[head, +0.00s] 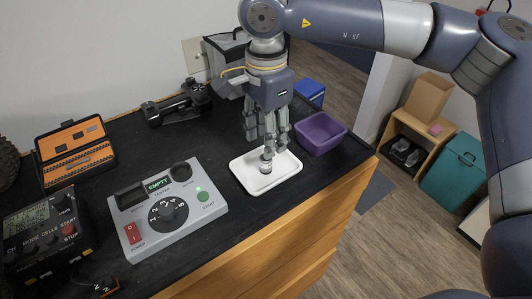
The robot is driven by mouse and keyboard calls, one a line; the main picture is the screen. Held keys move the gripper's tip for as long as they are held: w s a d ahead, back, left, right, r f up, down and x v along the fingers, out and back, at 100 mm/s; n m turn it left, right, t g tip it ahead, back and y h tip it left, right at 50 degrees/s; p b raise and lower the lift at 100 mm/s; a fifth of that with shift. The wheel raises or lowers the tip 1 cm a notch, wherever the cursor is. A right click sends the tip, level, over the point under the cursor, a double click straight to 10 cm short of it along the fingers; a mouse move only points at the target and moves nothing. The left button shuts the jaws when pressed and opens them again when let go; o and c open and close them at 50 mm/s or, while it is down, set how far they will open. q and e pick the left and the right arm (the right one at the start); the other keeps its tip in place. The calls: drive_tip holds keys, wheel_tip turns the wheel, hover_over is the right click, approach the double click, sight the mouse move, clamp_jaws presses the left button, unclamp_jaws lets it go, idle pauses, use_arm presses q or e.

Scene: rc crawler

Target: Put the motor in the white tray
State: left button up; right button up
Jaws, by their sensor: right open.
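The white tray (284,174) lies flat on the black worktop, right of the grey tester. My left gripper is out of view.
A purple bin (320,133) stands close right of the tray. The grey tester (167,207) with a dial and buttons is at left. A black device (179,103) and an orange-and-black tool case (75,154) sit farther back. The worktop's front edge runs near the tray.

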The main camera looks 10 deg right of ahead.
wheel_tip(320, 180, up, 6)
drive_tip(key=shift+f+b, duration=0.1)
drive_tip(key=shift+b, duration=0.35)
